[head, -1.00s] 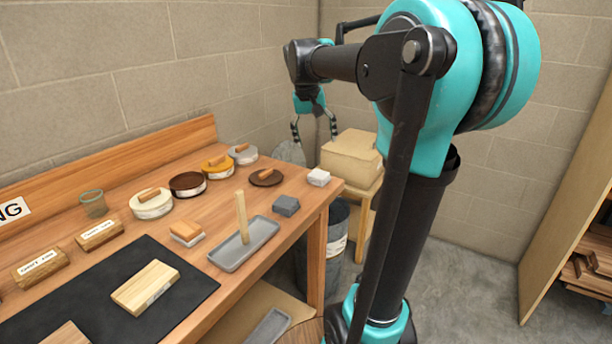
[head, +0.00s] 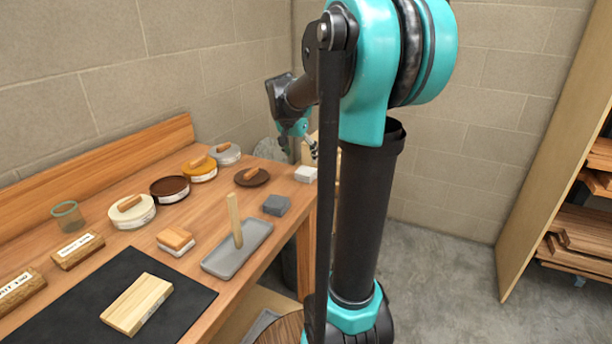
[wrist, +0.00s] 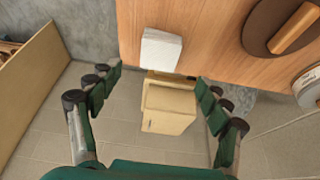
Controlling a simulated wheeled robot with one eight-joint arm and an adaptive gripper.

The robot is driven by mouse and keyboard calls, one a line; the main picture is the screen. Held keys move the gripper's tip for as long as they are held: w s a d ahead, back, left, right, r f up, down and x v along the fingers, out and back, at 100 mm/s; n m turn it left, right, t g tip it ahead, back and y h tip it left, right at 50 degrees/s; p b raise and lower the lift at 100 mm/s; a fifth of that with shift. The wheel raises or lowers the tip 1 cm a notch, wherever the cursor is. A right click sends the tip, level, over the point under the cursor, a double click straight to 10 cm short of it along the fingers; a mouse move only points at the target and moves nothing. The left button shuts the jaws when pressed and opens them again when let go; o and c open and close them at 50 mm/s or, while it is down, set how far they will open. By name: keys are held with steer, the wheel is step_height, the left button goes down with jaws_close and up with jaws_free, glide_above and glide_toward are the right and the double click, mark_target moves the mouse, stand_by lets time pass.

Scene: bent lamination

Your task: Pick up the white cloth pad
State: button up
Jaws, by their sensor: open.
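The white cloth pad (head: 306,174) lies at the far right corner of the wooden workbench in the head view. It also shows in the wrist view (wrist: 162,50), flat on the bench by the edge. My gripper (head: 299,148) is just beyond and above the pad in the head view, partly hidden by its own wrist. In the wrist view my gripper (wrist: 158,80) is open and empty, its fingers spread wide. The pad appears ahead of the fingertips, roughly centred between them, and not touching them.
A dark round lid with a wooden handle (head: 252,177) sits left of the pad. A grey block (head: 276,205) and a grey tray (head: 218,264) with an upright stick are nearer. Several round tins line the back. A cream box (wrist: 168,106) stands beyond the bench edge.

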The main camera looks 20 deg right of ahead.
mark_target(306, 171)
steer(key=shift+x, duration=3.95)
steer(key=shift+d, duration=0.1)
steer(key=shift+c, duration=0.3)
steer(key=c, duration=1)
steer(key=shift+r, duration=0.15)
step_height(306, 171, up, 20)
steer(key=shift+f, duration=0.1)
